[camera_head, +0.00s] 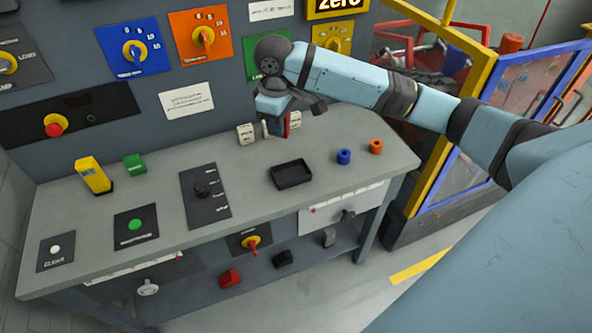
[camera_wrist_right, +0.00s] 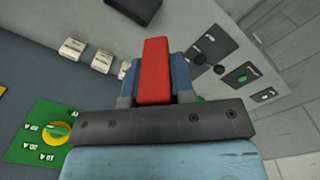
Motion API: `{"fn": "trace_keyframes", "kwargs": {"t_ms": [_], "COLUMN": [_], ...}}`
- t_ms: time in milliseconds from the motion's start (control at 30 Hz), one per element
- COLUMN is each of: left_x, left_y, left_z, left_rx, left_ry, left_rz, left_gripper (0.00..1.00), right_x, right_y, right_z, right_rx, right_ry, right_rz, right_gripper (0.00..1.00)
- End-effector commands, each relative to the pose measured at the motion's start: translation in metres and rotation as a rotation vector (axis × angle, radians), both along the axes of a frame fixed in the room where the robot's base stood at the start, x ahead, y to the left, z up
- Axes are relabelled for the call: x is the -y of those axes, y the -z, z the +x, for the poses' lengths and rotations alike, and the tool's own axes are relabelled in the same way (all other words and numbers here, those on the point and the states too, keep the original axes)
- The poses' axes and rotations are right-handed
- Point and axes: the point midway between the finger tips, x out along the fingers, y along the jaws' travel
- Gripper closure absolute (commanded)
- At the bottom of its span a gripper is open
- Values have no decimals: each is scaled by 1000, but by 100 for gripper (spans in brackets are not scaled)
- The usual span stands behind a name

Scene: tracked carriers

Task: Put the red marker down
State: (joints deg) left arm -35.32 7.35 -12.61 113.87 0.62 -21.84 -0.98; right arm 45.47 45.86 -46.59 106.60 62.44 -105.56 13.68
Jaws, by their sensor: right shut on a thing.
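My right gripper (camera_head: 277,126) is near the back edge of the grey table, by the panel wall. It is shut on the red marker (camera_wrist_right: 155,70), a red block that shows between the fingers in the right wrist view. In the head view only a thin strip of the red marker (camera_head: 286,123) shows, the rest hidden by the gripper. I cannot tell whether its lower end touches the table. My left gripper is not in view.
White blocks (camera_head: 245,134) stand close beside the right gripper. A black tray (camera_head: 291,184), a blue cylinder (camera_head: 344,157) and an orange cylinder (camera_head: 376,146) are on the table's right half. A yellow device (camera_head: 93,176) and green block (camera_head: 135,165) stand left.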

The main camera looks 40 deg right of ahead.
Motion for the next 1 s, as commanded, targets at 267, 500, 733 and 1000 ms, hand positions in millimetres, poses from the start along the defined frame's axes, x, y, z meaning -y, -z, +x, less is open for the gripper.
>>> {"fn": "trace_keyframes", "kwargs": {"t_ms": [267,500,733,1000], "left_x": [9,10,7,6], "left_y": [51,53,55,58], "left_z": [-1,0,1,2], "left_rx": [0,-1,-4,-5], "left_ry": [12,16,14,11], "left_rz": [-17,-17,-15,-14], "left_gripper": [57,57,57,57], "right_x": [46,54,53,53], "right_y": [24,45,107,166], "right_z": [32,36,35,36], "right_rx": [-7,-12,-14,-9], "right_ry": [-325,-391,-390,-390], "right_rz": [13,18,18,17], "right_gripper": [100,100,100,100]}}
